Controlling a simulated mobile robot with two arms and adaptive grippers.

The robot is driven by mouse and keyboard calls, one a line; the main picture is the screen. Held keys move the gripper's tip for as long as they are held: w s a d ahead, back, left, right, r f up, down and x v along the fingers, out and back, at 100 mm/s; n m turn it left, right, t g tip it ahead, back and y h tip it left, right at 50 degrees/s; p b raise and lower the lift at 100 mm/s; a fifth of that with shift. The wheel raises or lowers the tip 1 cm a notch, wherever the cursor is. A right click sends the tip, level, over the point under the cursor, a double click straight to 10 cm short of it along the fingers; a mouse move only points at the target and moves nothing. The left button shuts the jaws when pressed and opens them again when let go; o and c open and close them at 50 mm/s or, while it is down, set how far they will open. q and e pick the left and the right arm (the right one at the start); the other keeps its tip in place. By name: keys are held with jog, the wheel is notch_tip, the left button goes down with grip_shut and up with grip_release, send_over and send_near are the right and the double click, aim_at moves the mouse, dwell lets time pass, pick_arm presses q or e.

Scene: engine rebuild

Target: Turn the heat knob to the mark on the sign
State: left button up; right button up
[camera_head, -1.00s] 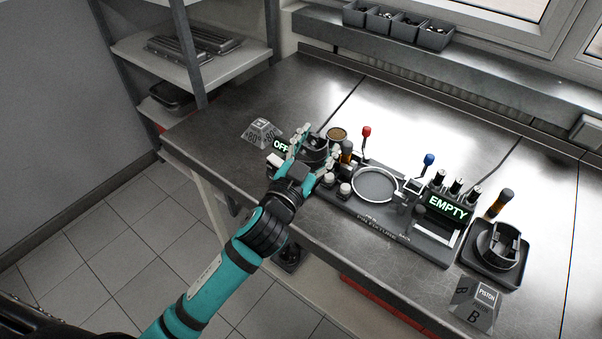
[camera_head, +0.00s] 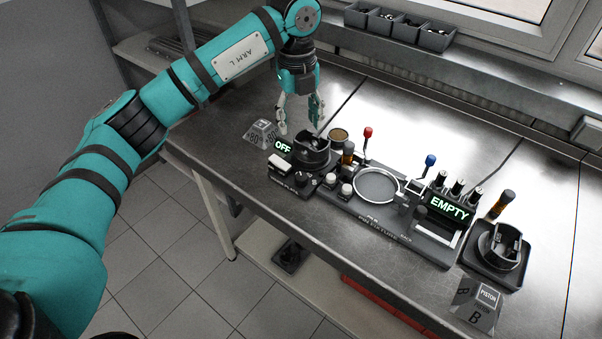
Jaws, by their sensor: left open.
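The heater unit (camera_head: 312,160) stands at the left end of the bench fixture, a dark round holder with a display (camera_head: 282,147) that reads OFF. A small dark knob (camera_head: 301,181) sits on its front, beside a white switch (camera_head: 280,164); its pointer is too small to read. The grey sign (camera_head: 262,134) stands left of the heater, with text like 80° on its sides and partly cut off by my gripper's side. My left gripper (camera_head: 300,124) hangs fingers down, open and empty, above and behind the heater, apart from the knob. My right gripper is out of view.
Right of the heater are white buttons (camera_head: 346,190), a red lever (camera_head: 367,134), a ring plate (camera_head: 377,185), a blue lever (camera_head: 429,162) and an EMPTY display (camera_head: 448,207). A piston holder (camera_head: 499,248) and piston sign (camera_head: 480,303) stand at the right.

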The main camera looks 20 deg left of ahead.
aim_at(301, 176)
pick_arm(q)
jog(key=f+p, duration=0.2)
jog(key=f, duration=0.6)
jog(key=f+p, duration=0.2)
jog(key=f, duration=0.7)
jog(key=shift+w+d+f, duration=0.15)
jog(key=shift+d, duration=0.05)
grip_shut()
